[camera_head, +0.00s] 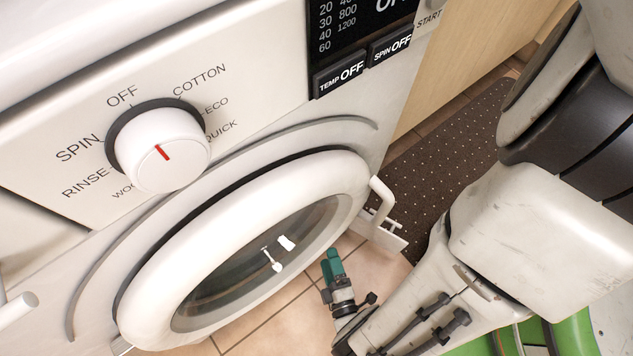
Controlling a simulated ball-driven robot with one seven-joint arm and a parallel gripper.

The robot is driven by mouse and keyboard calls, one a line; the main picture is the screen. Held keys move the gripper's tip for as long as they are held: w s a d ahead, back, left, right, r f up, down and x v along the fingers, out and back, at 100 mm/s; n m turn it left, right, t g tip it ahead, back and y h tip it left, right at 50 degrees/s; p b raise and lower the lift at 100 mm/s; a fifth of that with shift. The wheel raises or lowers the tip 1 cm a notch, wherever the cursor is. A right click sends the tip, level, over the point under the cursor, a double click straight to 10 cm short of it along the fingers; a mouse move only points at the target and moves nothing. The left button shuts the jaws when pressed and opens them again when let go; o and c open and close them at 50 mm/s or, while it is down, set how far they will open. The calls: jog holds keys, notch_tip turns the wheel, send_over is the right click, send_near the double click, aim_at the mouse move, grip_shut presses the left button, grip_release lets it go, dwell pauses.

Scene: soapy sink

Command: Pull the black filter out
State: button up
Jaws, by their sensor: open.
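The black filter does not show in this view. The white washing machine (60,300) fills the left side, with its round door (150,310) shut. A small pale plate (385,237) shows low beside the right edge of the machine; I cannot tell what it belongs to. My gripper (331,264), with teal fingers, is open, seen nearly edge-on over the floor to the right of the door glass. I see nothing between its fingers.
A white handle-like bar (381,200) sticks out right of the door. A control knob (162,150) is on the panel. A dark dotted mat (450,150) lies on the tiled floor (290,322). A wooden cabinet front (465,55) stands behind, and something green (570,336) is at lower right.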

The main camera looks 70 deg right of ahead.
jog(key=b+x, duration=0.1)
jog(key=x, duration=0.9)
jog(key=shift+w+d, duration=0.15)
jog(key=shift+d, duration=0.1)
jog(key=shift+c, duration=0.2)
